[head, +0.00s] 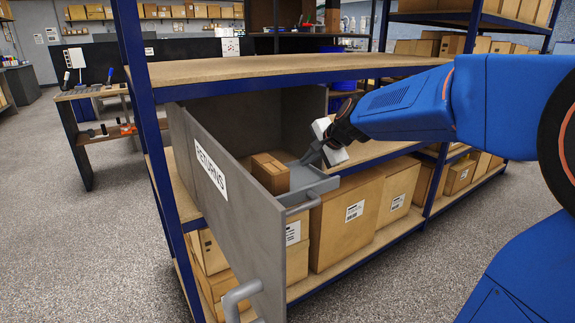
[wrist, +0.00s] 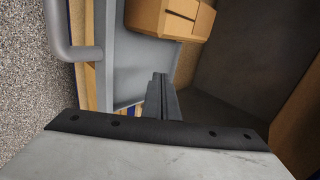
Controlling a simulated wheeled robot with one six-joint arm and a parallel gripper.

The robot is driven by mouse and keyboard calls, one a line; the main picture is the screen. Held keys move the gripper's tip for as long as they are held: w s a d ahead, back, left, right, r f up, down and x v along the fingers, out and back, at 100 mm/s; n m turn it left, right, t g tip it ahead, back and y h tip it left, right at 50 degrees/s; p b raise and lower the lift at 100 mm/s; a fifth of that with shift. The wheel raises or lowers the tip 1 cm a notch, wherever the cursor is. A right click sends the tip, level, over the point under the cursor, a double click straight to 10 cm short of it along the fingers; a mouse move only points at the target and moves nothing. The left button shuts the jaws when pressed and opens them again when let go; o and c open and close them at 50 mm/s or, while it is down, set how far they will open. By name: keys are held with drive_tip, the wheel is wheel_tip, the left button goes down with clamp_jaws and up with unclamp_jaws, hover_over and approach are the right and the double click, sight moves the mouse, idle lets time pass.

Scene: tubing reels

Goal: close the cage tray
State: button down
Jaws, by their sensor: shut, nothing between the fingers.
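The cage tray (head: 322,187) is a shallow grey tray in the grey cage (head: 250,118) on the shelf, and its front end sticks out past the shelf edge. A bar handle (head: 300,207) is on its front. A small cardboard box (head: 270,172) sits on the tray. My gripper (head: 308,158) is shut and empty, just above the tray's right side, behind the handle. In the wrist view the closed fingers (wrist: 160,92) point over the tray (wrist: 128,65), with the handle (wrist: 68,42) at upper left and the box (wrist: 170,17) at the top. Contact with the tray cannot be told.
The cage door (head: 225,200), labelled RETURNS, stands open on the left, with its own handle (head: 238,295) low down. Large cardboard boxes (head: 345,215) fill the shelf below. Blue shelf posts (head: 140,90) frame the rack. The speckled floor (head: 400,270) in front is clear.

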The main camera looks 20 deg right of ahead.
sight(293, 177)
drive_tip(key=x, duration=1)
drive_tip(key=shift+w, duration=0.6)
drive_tip(key=shift+w+a, duration=0.2)
drive_tip(key=shift+w, duration=0.35)
drive_tip(key=shift+w+a, duration=0.2)
drive_tip(key=shift+w, duration=0.3)
drive_tip(key=shift+w+a, duration=0.25)
drive_tip(key=shift+w, duration=0.65)
drive_tip(key=w+a, duration=0.2)
drive_tip(key=w, duration=0.4)
drive_tip(key=w+a, duration=0.2)
drive_tip(key=w, duration=0.4)
drive_tip(key=w+a, duration=0.2)
drive_tip(key=w, duration=0.4)
drive_tip(key=shift+w, duration=0.15)
drive_tip(key=shift+w+r, duration=0.1)
drive_tip(key=shift+w, duration=0.1)
